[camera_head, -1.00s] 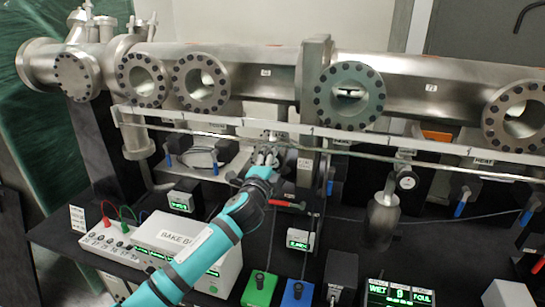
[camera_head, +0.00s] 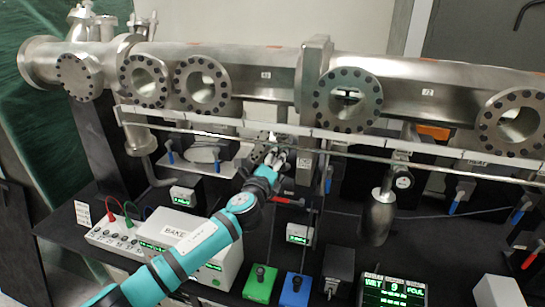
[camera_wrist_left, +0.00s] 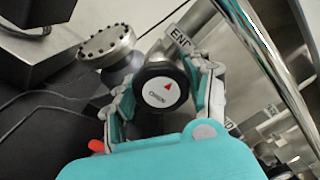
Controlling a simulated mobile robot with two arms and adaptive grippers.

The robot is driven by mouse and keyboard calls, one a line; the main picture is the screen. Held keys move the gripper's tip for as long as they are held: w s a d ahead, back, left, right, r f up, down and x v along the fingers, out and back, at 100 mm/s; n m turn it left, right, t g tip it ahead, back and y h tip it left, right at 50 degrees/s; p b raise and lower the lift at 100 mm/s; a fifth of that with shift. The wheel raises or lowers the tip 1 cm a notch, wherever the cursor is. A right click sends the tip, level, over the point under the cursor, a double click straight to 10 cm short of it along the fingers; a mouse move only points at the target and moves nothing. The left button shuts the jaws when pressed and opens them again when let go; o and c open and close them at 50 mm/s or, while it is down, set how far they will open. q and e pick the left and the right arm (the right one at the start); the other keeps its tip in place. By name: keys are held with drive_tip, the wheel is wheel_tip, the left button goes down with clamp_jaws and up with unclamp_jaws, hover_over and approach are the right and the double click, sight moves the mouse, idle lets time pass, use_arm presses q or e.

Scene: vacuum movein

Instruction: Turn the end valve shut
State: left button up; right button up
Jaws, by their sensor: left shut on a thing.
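The end valve's round black knob (camera_wrist_left: 162,92) has a white face with a red arrow and small lettering. The lettering is too small to read surely. A tag reading END (camera_wrist_left: 180,38) is just above it in the wrist view. My left gripper (camera_head: 275,158) reaches under the long steel rail and is shut on the knob, with one teal-padded finger on each side of it in the wrist view. In the head view the gripper hides most of the knob. My right gripper is not in view.
A steel chamber (camera_head: 260,84) with round bolted ports spans the back. A thin rail (camera_head: 400,150) runs in front, close above my gripper. Other valves with blue handles (camera_head: 461,197) flank it. Below stand a bake controller (camera_head: 175,231), green and blue boxes, and a WET/FOUL display (camera_head: 394,291).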

use_arm(q)
drive_tip(key=shift+f, duration=0.1)
idle(0.4)
drive_tip(key=o, duration=1.2)
drive_tip(key=shift+s, duration=0.1)
drive_tip(key=v, duration=1.2)
